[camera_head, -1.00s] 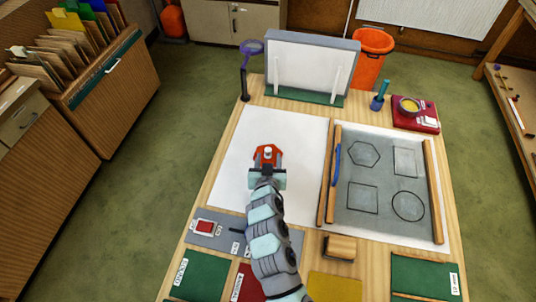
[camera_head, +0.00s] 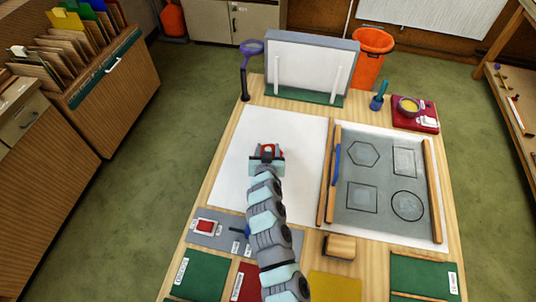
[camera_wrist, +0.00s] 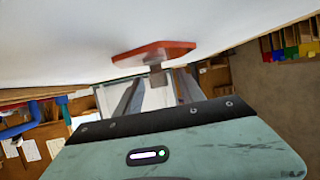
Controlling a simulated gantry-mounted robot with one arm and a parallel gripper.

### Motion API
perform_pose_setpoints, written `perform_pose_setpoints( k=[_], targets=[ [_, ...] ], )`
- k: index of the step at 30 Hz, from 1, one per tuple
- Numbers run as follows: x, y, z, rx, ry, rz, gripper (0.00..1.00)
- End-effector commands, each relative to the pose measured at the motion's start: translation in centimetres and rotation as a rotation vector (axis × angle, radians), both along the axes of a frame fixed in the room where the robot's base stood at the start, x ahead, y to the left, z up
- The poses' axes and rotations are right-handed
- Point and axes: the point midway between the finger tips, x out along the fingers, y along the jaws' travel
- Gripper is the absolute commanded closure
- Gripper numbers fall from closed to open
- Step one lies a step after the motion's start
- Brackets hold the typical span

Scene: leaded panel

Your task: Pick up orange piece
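The orange piece (camera_head: 269,148) lies on the white sheet (camera_head: 250,185) in the head view, mostly hidden by my gripper (camera_head: 266,156). In the wrist view, the orange piece (camera_wrist: 153,50) is a thin flat plate against the white surface, with a small knob (camera_wrist: 155,73) standing out from it. My gripper's two dark fingers (camera_wrist: 157,92) are spread apart. The knob appears in line with the gap between them. I see no finger touching it, but the exact depth is hard to tell.
Right of the sheet is a grey panel (camera_head: 382,225) with drawn outlines, edged by wooden strips (camera_head: 329,180). A light box (camera_head: 312,65) stands at the back. Colored glass sheets, such as a green one (camera_head: 200,275), lie along the front. The white sheet around the piece is clear.

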Motion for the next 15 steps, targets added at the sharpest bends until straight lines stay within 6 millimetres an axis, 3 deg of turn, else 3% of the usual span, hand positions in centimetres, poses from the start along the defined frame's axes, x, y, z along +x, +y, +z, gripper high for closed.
perform_pose_setpoints(
  k=[15],
  targets=[
    [-0.01,-0.04,-0.01,0.000,0.000,0.000,0.98]
  ],
)
